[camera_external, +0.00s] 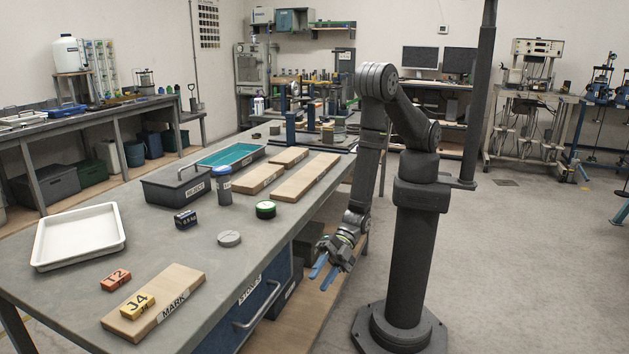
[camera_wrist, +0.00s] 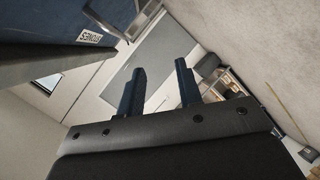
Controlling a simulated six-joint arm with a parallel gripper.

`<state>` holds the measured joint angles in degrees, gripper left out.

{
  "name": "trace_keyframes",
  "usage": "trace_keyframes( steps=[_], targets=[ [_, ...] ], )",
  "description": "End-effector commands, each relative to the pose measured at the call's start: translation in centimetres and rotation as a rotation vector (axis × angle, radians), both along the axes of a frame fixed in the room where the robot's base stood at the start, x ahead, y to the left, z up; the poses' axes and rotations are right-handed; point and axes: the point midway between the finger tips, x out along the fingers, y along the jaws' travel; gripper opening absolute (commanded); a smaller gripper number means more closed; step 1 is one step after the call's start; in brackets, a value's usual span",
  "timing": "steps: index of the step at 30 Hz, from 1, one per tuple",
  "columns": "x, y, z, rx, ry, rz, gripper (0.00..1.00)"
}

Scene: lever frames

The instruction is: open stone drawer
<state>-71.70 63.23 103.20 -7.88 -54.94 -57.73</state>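The stone drawer (camera_external: 270,290) is a dark blue front under the workbench's right edge, with a grey bar handle (camera_external: 258,306). It looks shut. A white "STONES" label (camera_external: 249,289) sits above it; the label also shows upside down in the wrist view (camera_wrist: 90,38). My gripper (camera_external: 319,282) hangs to the right of the drawer, apart from the handle, with its blue fingers pointing down and left. In the wrist view, the fingers of my gripper (camera_wrist: 160,66) are spread with nothing between them.
On the workbench (camera_external: 190,252) lie a wooden "MARK" board (camera_external: 178,285), an orange block (camera_external: 115,279), a white tray (camera_external: 80,234), a grey disc (camera_external: 229,238) and a dark cup (camera_external: 223,190). A lower wooden shelf (camera_external: 310,318) sits under the bench.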

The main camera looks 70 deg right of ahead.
Motion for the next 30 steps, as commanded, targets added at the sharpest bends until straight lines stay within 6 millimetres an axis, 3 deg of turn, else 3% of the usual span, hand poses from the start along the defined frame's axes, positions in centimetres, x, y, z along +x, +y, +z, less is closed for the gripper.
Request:
trace_keyframes(
  steps=[6, 11, 17, 30],
  targets=[
    [2.7, -3.3, 3.1, 0.14, -0.007, -0.117, 0.33],
    [3.3, -3.4, 3.6, 0.166, -0.011, -0.136, 0.33],
    [4.2, -0.6, 2.9, 0.166, -0.012, -0.135, 0.33],
    [6.9, 7.5, 1.0, 0.164, -0.012, -0.133, 0.33]
  ],
)
